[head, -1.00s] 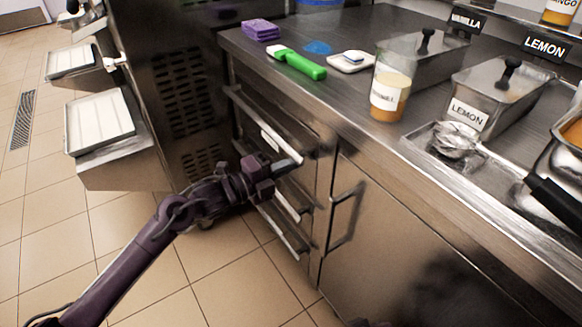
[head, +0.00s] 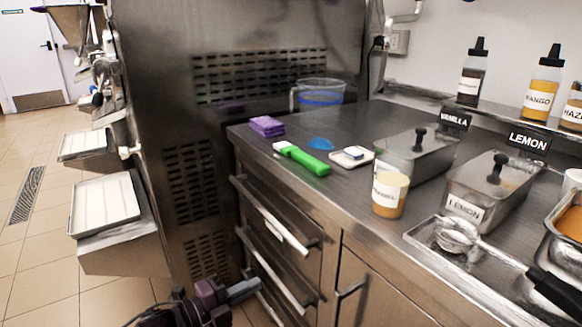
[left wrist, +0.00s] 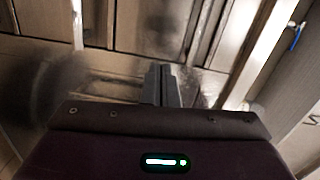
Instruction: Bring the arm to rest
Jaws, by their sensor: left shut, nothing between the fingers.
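My left gripper (head: 243,290) is low in the head view, in front of the steel drawers (head: 277,240) and below the counter top. Its fingers are together and empty. In the left wrist view the shut fingers (left wrist: 161,85) point at blurred steel fronts, with nothing between them. Most of my left arm is below the bottom edge of the head view. My right gripper is not in view.
The freezer (head: 180,120) stands at left. Tiled floor (head: 40,250) is open beyond it.

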